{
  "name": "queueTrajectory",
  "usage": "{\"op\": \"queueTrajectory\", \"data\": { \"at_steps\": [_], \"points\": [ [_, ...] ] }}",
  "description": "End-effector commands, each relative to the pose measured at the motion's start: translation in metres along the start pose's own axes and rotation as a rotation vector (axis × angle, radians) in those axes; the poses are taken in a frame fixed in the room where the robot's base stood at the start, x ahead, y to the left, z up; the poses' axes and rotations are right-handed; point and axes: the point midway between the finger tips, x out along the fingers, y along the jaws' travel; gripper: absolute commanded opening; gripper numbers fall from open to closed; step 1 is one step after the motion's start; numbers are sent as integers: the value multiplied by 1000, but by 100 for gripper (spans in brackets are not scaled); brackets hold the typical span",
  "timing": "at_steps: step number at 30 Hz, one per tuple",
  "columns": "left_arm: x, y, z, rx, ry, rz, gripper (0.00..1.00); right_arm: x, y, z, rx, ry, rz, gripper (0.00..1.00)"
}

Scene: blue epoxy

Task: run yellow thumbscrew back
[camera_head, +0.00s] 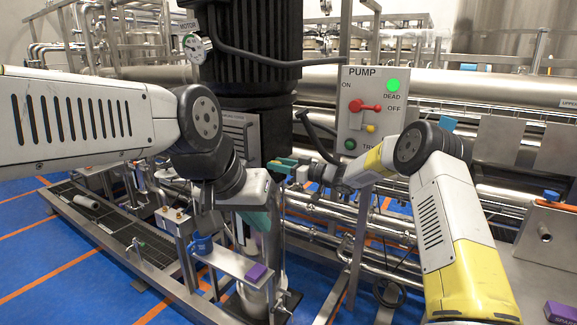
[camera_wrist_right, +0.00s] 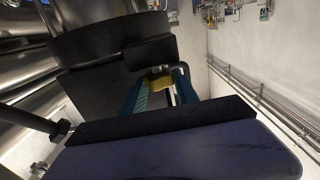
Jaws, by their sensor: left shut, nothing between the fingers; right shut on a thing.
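The yellow thumbscrew (camera_wrist_right: 161,83) shows in the right wrist view between the teal fingers of my right gripper (camera_wrist_right: 163,90), close to a dark housing. My right gripper (camera_head: 280,166) is shut on it. In the head view its teal fingers reach left to the side of the black motor-pump column (camera_head: 257,120), and I cannot make out the thumbscrew there. My left gripper (camera_head: 256,224) is lower, below the column, pointing down with its teal fingers shut and empty.
A pump panel (camera_head: 357,88) with a red handle (camera_head: 365,106) and green lamp stands behind my right gripper. Steel pipes run across the back. A metal shelf (camera_head: 232,262) bears a purple block (camera_head: 256,273) near my left gripper.

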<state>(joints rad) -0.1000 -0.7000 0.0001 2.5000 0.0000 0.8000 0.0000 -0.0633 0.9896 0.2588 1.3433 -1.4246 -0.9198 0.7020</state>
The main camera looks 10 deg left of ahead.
Motion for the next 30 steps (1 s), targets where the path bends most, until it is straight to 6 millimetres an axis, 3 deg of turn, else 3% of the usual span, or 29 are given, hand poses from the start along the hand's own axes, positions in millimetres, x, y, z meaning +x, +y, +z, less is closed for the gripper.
{"op": "queueTrajectory", "data": {
  "at_steps": [12, 30],
  "points": [
    [0, 0, 0, 0, 0, 0, 0, 1, 5, 1, -4, -2, -262, 0],
    [0, 0, 0, 0, 0, 0, 0, 2, 6, -1, -2, 1, -408, 0]
  ]
}}
